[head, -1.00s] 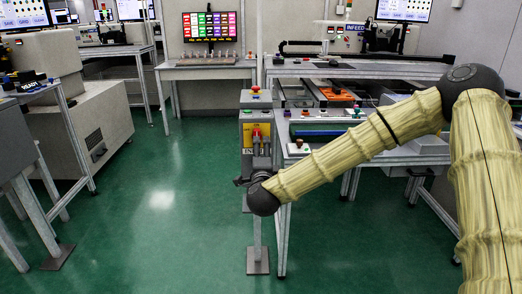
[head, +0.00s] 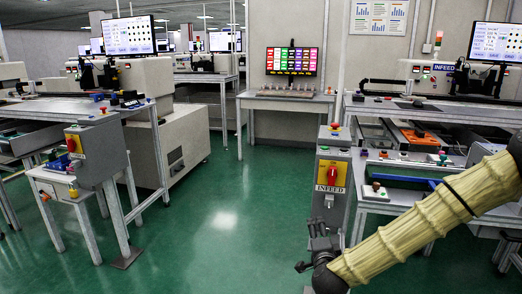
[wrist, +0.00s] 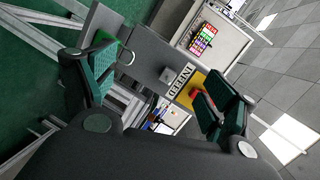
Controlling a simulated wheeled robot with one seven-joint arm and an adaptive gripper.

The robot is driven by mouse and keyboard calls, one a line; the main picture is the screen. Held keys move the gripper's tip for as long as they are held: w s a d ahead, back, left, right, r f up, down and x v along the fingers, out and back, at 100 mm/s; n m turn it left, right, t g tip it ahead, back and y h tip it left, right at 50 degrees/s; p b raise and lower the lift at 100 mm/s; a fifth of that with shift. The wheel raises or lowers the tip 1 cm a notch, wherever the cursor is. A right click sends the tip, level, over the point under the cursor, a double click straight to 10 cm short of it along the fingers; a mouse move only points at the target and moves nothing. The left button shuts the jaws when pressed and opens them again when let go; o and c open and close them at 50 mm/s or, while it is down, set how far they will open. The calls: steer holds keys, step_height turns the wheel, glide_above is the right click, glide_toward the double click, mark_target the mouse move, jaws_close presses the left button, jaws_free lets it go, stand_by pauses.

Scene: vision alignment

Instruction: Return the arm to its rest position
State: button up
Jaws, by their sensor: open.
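My arm, with pale yellow ribbed sleeves, enters from the right in the head view. My gripper (head: 306,254) is at its lower end, small and dark, in front of the INFEED control box (head: 333,180). In the wrist view my gripper (wrist: 160,82) is open, with dark green finger pads wide apart and nothing held between them. The grey INFEED box (wrist: 150,58) appears tilted beyond the fingers. Its red knob (wrist: 196,95) on a yellow plate shows close to the right finger; I cannot tell whether they touch.
A workbench with a green and blue tray (head: 405,181) stands right of the box. Another control box (head: 95,150) and benches stand at left. A table with a colourful screen (head: 291,61) is at the back. The green floor (head: 225,220) between is clear.

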steer(key=s+a+f+n+g+y, duration=0.1)
steer(key=s+a+f+n+g, duration=0.1)
steer(key=s+f, duration=0.35)
steer(key=s+a+f+n+g+y, duration=0.1)
steer(key=s+a+f+n, duration=0.15)
steer(key=f, duration=0.55)
steer(key=s+d+f+n+g, duration=0.1)
steer(key=s+f+n+g, duration=0.3)
steer(key=s+f, duration=0.75)
steer(key=s+d+f+n+g, duration=0.2)
steer(key=s+f+n+g, duration=0.25)
steer(key=s+f, duration=0.65)
steer(key=s+d+n+g, duration=0.2)
steer(key=s, duration=0.7)
steer(key=s+d+n+g, duration=0.1)
steer(key=s+d+g, duration=0.15)
steer(key=s, duration=0.55)
step_height(320, 180, up, 17)
steer(key=p, duration=1.6)
steer(key=shift+w, duration=0.1)
